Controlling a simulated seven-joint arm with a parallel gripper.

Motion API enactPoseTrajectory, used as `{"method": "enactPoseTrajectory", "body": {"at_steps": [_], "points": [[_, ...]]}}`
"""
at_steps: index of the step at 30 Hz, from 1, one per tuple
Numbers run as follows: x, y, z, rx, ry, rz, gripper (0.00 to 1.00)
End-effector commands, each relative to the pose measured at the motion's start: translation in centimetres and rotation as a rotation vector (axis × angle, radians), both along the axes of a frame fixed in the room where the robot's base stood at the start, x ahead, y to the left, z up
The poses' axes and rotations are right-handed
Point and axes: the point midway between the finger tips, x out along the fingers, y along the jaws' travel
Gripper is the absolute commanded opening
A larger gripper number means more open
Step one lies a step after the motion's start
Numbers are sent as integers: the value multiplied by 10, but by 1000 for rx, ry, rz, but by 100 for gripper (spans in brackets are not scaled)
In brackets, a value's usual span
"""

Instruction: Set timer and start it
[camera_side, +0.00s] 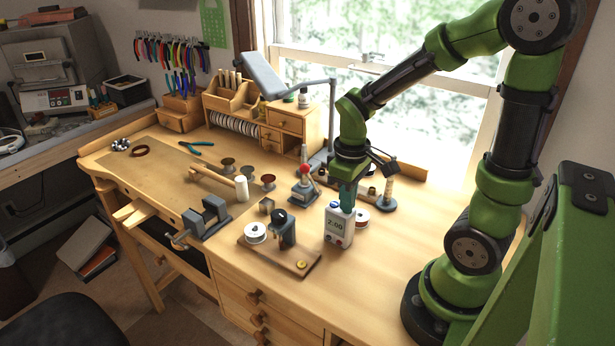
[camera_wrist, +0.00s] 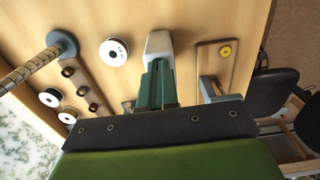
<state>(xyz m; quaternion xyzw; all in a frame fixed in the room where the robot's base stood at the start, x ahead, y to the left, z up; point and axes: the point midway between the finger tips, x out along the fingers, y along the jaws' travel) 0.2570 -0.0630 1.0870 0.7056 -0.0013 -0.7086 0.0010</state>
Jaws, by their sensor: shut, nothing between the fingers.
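The timer (camera_side: 338,227) is a small white upright box on the workbench. Its display appears to read 2:00, with small red buttons below it. My gripper (camera_side: 347,207) is shut and empty, pointing down right at the timer's top. In the wrist view, the timer's pale top (camera_wrist: 159,42) shows just past my shut fingertips (camera_wrist: 158,62). I cannot tell whether the fingertips touch the top. The timer's front face is hidden in the wrist view.
A wooden board (camera_side: 302,264) with a spool and a small dark device stands left of the timer. A white-and-red spool (camera_side: 362,218) sits just behind it. A red-topped tool (camera_side: 303,185) stands farther back. The bench (camera_side: 385,270) is clear to the front right.

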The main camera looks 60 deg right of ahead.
Motion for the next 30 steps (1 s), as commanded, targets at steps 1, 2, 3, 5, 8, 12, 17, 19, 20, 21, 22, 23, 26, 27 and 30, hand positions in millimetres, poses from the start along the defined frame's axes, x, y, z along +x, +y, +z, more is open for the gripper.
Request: {"method": "enactPoseTrajectory", "body": {"at_steps": [1,2,3,5,8,12,17,19,20,21,22,23,26,27,30], "points": [[0,0,-1,0,0,0,0],[0,0,-2,0,1,0,0],[0,0,-5,0,3,0,0],[0,0,-12,0,3,1,0],[-1,0,-19,0,4,0,0],[-2,1,-19,2,6,-1,0],[-1,1,-18,3,5,-1,0],[-1,1,-14,3,2,-2,0],[0,1,-11,3,1,-2,0],[0,1,-5,2,-1,-1,0],[0,1,-1,3,-3,-2,0],[1,1,5,3,-5,-5,0],[2,1,28,4,-14,-13,0],[2,1,39,5,-17,-17,0],[3,1,65,3,-18,-16,0]]}}
